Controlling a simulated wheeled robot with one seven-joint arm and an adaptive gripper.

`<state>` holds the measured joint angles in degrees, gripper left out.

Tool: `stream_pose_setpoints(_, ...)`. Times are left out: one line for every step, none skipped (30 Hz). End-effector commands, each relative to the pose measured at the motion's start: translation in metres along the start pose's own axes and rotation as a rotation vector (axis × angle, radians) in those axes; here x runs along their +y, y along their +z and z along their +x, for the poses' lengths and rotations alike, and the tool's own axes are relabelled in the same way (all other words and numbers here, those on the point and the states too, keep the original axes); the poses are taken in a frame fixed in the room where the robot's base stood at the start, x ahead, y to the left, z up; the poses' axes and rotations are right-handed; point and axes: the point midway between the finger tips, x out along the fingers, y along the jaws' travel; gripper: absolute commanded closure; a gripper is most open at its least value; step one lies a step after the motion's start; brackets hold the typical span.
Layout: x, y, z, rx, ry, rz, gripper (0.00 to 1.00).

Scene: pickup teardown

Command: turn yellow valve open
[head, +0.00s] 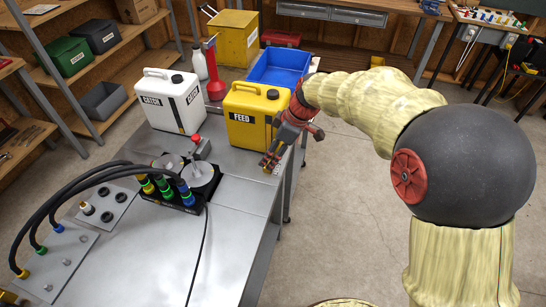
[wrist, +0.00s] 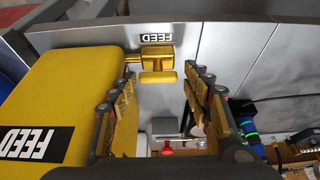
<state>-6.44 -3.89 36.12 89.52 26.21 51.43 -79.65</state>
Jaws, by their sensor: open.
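The yellow valve (wrist: 157,56) shows in the wrist view, a short gold body with a bar-shaped handle below it and a stem to its left. It is beside a FEED label on a grey metal surface. My gripper (wrist: 160,88) is open, with one finger on each side of the handle in the picture; I see no contact. In the head view my gripper (head: 270,163) is at the table's right edge, just below the yellow FEED can (head: 252,117). The valve cannot be made out there.
The FEED can also fills the left of the wrist view (wrist: 70,80). A white CATCH can (head: 172,101), a blue bin (head: 280,67) and a hose-connected unit (head: 178,190) stand on the grey table (head: 130,255).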

Motion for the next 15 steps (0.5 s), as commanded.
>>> stream_pose_setpoints(0.0029, -0.0019, -0.0033, 0.003, 0.012, 0.005, 0.42)
stream_pose_setpoints(0.0027, -0.0021, -0.0037, 0.003, 0.015, 0.012, 0.42)
stream_pose_setpoints(0.0027, -0.0024, -0.0045, 0.004, 0.021, 0.025, 0.42)
stream_pose_setpoints(0.0028, -0.0027, -0.0051, 0.004, 0.028, 0.038, 0.42)
stream_pose_setpoints(0.0023, -0.0029, -0.0056, 0.004, 0.035, 0.056, 0.42)
stream_pose_setpoints(0.0019, -0.0030, -0.0061, 0.004, 0.046, 0.083, 0.42)
stream_pose_setpoints(0.0012, -0.0029, -0.0061, 0.004, 0.054, 0.106, 0.42)
stream_pose_setpoints(0.0009, -0.0032, -0.0064, 0.004, 0.065, 0.131, 0.42)
stream_pose_setpoints(0.0001, -0.0035, -0.0067, 0.003, 0.079, 0.167, 0.42)
stream_pose_setpoints(-0.0007, -0.0035, -0.0068, 0.002, 0.090, 0.196, 0.42)
stream_pose_setpoints(-0.0010, -0.0038, -0.0072, 0.003, 0.102, 0.225, 0.42)
stream_pose_setpoints(-0.0014, -0.0041, -0.0076, 0.003, 0.118, 0.262, 0.42)
stream_pose_setpoints(-0.0020, -0.0041, -0.0076, 0.003, 0.128, 0.291, 0.42)
stream_pose_setpoints(-0.0024, -0.0043, -0.0077, 0.003, 0.139, 0.319, 0.42)
stream_pose_setpoints(-0.0024, -0.0046, -0.0074, 0.003, 0.152, 0.350, 0.42)
